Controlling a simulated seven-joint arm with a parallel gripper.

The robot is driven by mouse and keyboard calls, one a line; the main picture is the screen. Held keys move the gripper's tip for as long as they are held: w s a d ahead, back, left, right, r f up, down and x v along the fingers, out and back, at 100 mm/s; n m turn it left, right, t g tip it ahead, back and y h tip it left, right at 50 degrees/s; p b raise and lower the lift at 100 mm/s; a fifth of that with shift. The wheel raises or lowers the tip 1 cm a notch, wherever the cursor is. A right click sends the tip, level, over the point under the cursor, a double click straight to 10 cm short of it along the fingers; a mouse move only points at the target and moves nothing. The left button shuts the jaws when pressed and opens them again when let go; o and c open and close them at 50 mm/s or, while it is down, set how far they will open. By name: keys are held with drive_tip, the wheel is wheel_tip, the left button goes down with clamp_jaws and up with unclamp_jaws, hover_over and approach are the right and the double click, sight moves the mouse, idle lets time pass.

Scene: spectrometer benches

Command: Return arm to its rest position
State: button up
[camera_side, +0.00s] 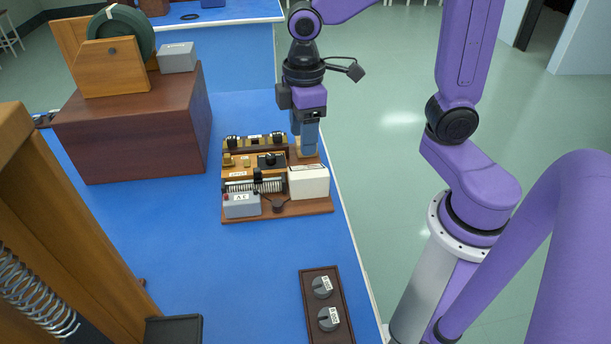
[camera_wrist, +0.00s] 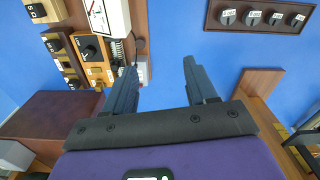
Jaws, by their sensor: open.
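My gripper (camera_side: 304,148) points down at the back right of a wooden instrument board (camera_side: 300,211) on the blue bench. In the side view its fingers overlap the board's rear corner, and I cannot tell whether they touch it. In the wrist view my gripper (camera_wrist: 161,66) has its two fingers spread apart, with only blue bench top showing between them. The board's white meter box (camera_side: 309,182) stands in front of the fingers in the side view. The grey box (camera_side: 241,205) sits at the board's front left.
A brown block (camera_side: 135,140) carrying a wooden stand with a dark wheel is at the left. A dark strip with dials (camera_side: 325,300) lies at the front. A wooden frame with a spring (camera_side: 40,300) rises at the lower left. Blue bench between them is clear.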

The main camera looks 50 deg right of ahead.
drive_tip(key=s+d+f+n, duration=0.1)
drive_tip(key=s+d, duration=0.2)
drive_tip(key=s, duration=1.3)
drive_tip(key=shift+n, duration=0.3)
drive_tip(key=shift+f, duration=0.1)
